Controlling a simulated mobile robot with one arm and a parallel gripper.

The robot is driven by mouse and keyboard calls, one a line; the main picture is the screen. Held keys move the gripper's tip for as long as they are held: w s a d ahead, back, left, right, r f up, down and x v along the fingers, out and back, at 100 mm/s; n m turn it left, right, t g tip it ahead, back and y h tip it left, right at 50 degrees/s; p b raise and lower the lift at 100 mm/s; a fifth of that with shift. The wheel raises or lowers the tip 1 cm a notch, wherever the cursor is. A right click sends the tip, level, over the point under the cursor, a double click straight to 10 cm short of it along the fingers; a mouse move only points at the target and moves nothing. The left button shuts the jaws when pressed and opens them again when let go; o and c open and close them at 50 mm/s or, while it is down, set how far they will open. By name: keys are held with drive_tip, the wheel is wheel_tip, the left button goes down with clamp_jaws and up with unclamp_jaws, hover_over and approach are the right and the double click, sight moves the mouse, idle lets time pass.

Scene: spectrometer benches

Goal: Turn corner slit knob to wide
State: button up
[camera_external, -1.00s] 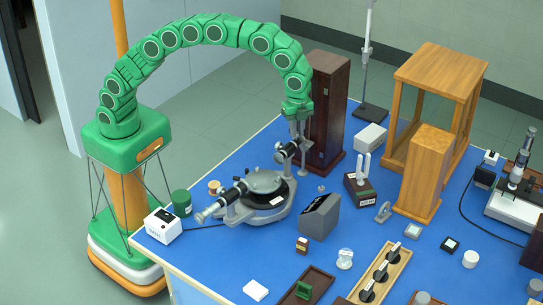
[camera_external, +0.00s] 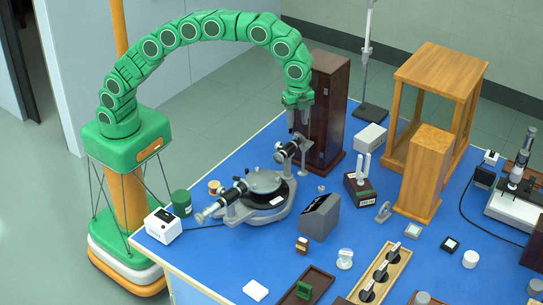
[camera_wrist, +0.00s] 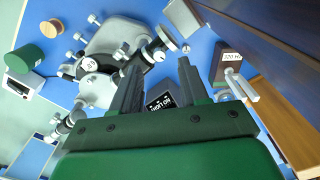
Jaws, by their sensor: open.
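The grey spectrometer (camera_external: 266,205) stands at the near left corner of the blue bench, with a round dark table in its middle. One tube end, with a dark round disc (camera_external: 282,153), points toward the dark wooden cabinet. My gripper (camera_external: 297,131) is open and empty, above and close to this tube end. In the wrist view my gripper (camera_wrist: 160,72) has both fingers apart, and the spectrometer (camera_wrist: 110,40) lies beyond and to the left. A small pale knob (camera_wrist: 159,57) shows near the left fingertip; I cannot tell whether it is the slit knob.
A tall dark wooden cabinet (camera_external: 328,110) stands right behind my gripper. A thin metal post (camera_external: 304,160) is close below. A tuning fork box (camera_external: 360,188) and a grey sloped box (camera_external: 319,217) stand to the right. A green cylinder (camera_external: 181,203) and white box (camera_external: 162,226) are at left.

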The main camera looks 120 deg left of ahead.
drive_tip(key=shift+r, duration=1.85)
wheel_tip(320, 180, up, 5)
hover_over(297, 133)
drive_tip(key=shift+f+n, duration=6)
drive_tip(key=shift+f, duration=0.45)
clamp_jaws()
